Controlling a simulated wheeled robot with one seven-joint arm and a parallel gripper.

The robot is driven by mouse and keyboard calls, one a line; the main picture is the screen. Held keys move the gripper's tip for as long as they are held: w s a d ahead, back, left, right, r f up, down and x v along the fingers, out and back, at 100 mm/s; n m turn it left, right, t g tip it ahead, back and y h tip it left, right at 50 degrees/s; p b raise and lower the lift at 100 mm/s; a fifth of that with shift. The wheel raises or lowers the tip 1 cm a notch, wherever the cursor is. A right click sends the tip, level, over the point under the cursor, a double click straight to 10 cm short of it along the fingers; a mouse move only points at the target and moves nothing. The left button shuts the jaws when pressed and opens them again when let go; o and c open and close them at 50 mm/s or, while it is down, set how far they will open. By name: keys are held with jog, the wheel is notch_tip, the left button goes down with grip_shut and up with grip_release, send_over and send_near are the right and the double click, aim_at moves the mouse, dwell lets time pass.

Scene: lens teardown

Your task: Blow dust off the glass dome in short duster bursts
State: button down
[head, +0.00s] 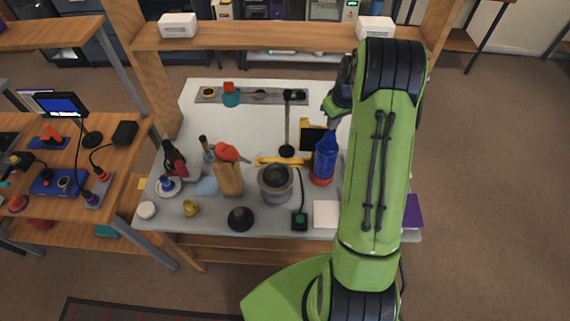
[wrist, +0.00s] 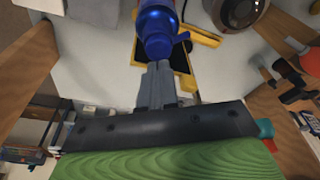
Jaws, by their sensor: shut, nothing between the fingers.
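A blue bottle with a red base (head: 323,160), which may be the duster, stands upright on the white table, left of my arm. Its blue body also shows at the top of the wrist view (wrist: 157,28). A grey round housing with a dark rounded top (head: 275,181) stands left of the bottle; I cannot tell whether this is the glass dome. It shows at the top right of the wrist view (wrist: 237,10). My gripper (wrist: 155,75) is shut and empty, its fingertips close to the bottle; I cannot tell whether they touch. In the head view my arm partly hides it.
A yellow-edged black tray (head: 312,138) lies behind the bottle. A black stand (head: 287,125), a brown bag with a red top (head: 229,170), a black knob (head: 240,218) and a small switch box (head: 299,220) are nearby. A wooden shelf (head: 270,37) spans the back.

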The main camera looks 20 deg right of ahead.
notch_tip(320, 180, up, 5)
jog(key=p, duration=0.3)
jog(key=shift+r, duration=0.1)
dwell(0.5)
dwell(0.4)
